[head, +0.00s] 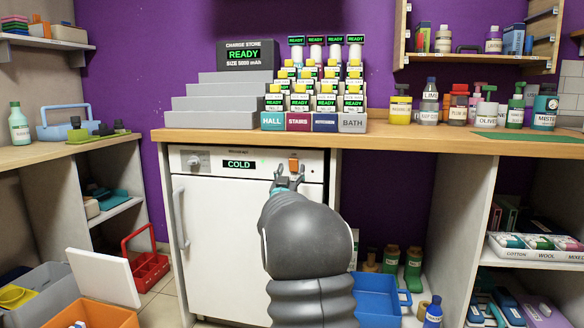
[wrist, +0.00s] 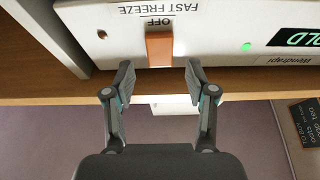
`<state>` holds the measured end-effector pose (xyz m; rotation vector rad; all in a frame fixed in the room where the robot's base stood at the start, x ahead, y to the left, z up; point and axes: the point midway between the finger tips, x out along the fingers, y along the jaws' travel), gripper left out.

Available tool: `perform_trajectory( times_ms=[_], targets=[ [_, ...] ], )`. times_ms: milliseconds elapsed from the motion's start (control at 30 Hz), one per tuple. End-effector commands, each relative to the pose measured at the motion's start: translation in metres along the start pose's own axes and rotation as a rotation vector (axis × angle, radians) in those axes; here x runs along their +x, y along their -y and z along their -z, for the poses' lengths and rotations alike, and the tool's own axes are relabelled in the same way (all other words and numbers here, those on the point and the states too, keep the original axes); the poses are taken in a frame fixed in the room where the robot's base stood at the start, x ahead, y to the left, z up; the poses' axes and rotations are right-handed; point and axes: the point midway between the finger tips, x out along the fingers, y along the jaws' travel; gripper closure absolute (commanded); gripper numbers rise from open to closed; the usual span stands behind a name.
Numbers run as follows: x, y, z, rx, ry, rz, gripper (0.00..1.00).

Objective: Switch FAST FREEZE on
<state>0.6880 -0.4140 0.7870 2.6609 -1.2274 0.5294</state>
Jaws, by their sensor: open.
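The FAST FREEZE switch is an orange rocker (head: 294,165) on the front strip of the white freezer (head: 222,245), under the counter. In the wrist view, the orange switch (wrist: 160,48) appears upside down, with the labels OFF and FAST FREEZE beside it. My gripper (head: 287,181) is in front of the strip, just below the switch in the head view. In the wrist view my gripper (wrist: 160,75) is open, one finger on each side of the switch's near end, with nothing held. Whether the fingers touch the panel cannot be told.
A display (head: 239,164) reads COLD, left of the switch, with a dial (head: 195,161) further left. A green light (wrist: 246,47) and a small brown dot (wrist: 102,34) flank the switch. The wooden counter (head: 400,133) overhangs the strip.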

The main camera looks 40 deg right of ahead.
Motion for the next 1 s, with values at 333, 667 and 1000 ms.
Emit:
perform_trajectory(
  times_ms=[333,667,1000],
  targets=[
    [0.023,0.0,0.0,0.0,0.0,0.001,0.44],
    [0.023,0.0,0.0,0.0,0.0,0.001,0.69],
    [0.024,0.001,0.004,0.001,0.02,0.001,1.0]
  ],
)
